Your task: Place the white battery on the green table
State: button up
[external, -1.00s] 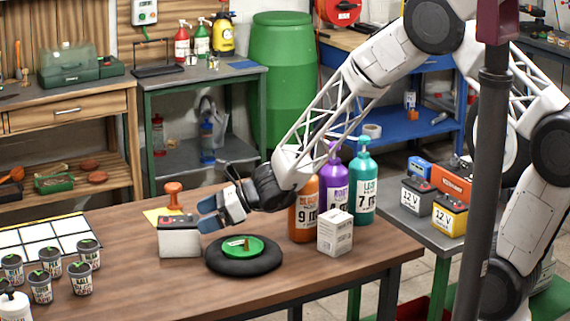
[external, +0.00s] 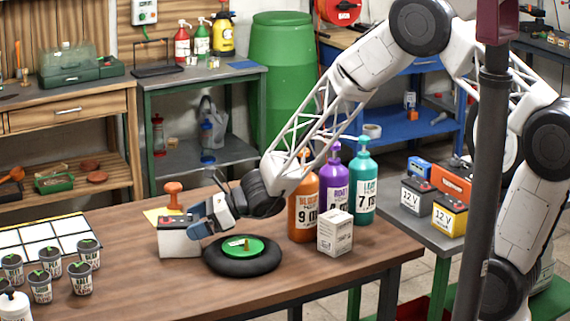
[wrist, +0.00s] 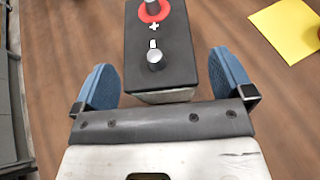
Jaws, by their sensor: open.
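The white battery (external: 180,243), with a black top and a red terminal ring, stands upright on the brown wooden table. In the wrist view its black top (wrist: 158,45) shows two terminals and lies ahead of and partly between my blue fingers. My gripper (external: 203,231) is open at the battery's right side; its fingertips (wrist: 165,75) are on either side of the near end, with gaps visible. Two tables have green frames and grey tops: one at the back left (external: 225,73), one at the right (external: 407,225).
A black ring with a green disc (external: 243,247) lies close below my gripper. Bottles (external: 304,205) and a white box (external: 335,233) stand to the right. An orange-handled stamp (external: 173,194) and yellow sheet (wrist: 288,28) are near the battery. Other batteries (external: 417,196) occupy the right green-framed table.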

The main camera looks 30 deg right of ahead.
jog(key=shift+x, duration=1.3)
jog(key=shift+r, duration=0.1)
grip_shut()
jog(key=shift+r, duration=0.15)
jog(key=shift+r, duration=4.85)
jog(key=shift+w, duration=0.1)
